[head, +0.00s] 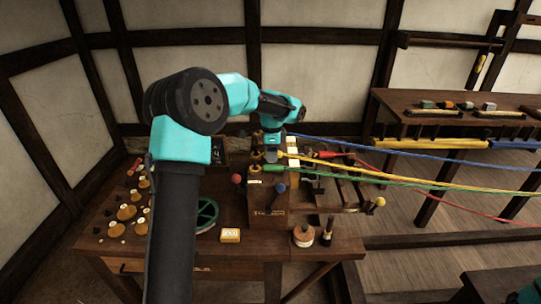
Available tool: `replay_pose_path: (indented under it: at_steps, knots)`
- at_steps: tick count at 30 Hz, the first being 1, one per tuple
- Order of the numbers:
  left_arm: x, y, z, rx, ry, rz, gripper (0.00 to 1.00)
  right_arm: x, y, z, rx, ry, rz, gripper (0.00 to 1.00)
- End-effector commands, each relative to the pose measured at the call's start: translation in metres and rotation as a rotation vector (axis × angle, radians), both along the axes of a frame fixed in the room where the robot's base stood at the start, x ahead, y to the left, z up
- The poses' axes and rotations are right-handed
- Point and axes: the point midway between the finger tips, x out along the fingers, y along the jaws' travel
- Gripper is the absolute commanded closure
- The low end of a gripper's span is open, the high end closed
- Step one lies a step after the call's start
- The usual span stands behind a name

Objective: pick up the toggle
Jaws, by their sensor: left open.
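My left arm rises through the middle of the head view and reaches away over the bench. My left gripper (271,150) is small at its far end, above the wooden rope stand (267,212), with its jaws open. I cannot tell for certain which piece is the toggle; several small turned wooden pieces (126,212) stand on the left of the bench, and a red piece (133,167) lies behind them. I see nothing held in the left gripper. My right gripper is out of view.
Blue (400,148), yellow, green and red ropes stretch from the stand to the right. A rack table (455,100) stands at the back right.

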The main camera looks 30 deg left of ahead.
Motion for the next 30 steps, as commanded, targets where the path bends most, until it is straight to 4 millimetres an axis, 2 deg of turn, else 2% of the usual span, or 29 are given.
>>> replay_pose_path:
  at_steps: [9,24,30]
  knots:
    - [0.0001,0.0001,0.0005,0.0,0.0,0.0,0.43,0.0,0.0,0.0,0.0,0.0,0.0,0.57]
    - [0.0001,0.0001,0.0006,0.0,0.0,0.0,0.9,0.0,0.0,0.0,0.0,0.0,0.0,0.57]
    - [0.0001,0.0001,0.0008,0.0,0.0,0.0,0.91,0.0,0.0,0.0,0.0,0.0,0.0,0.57]
